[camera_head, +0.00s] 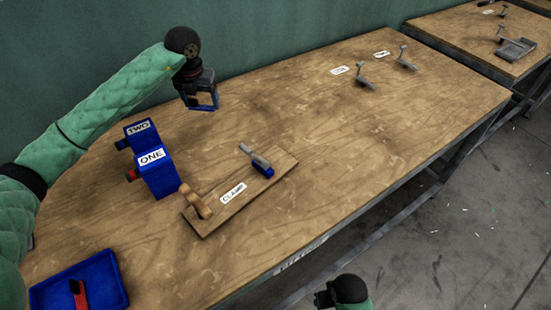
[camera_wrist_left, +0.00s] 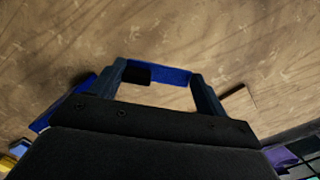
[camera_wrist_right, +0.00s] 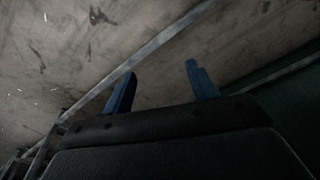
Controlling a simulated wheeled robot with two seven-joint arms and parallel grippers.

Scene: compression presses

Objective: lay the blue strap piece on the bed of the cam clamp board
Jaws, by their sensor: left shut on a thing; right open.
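My left gripper (camera_head: 203,101) is raised over the table behind the clamp board. It is shut on the blue strap piece (camera_wrist_left: 172,76), which spans between the fingertips in the left wrist view and has a black part at one end. The cam clamp board (camera_head: 213,223) is a wooden plank labelled CLAMP, with a grey lever (camera_head: 255,157) over a blue block and a wooden handle (camera_head: 196,202) at its near left end. The strap is apart from the board. My right gripper (camera_wrist_right: 160,88) is open and empty, low beyond the table's front edge.
Blue boxes labelled ONE (camera_head: 157,176) and TWO (camera_head: 139,130) stand left of the board. A blue tray (camera_head: 112,286) at the near left holds a red and black piece. Two grey levers (camera_head: 364,77) stand at the far right. The table between is clear.

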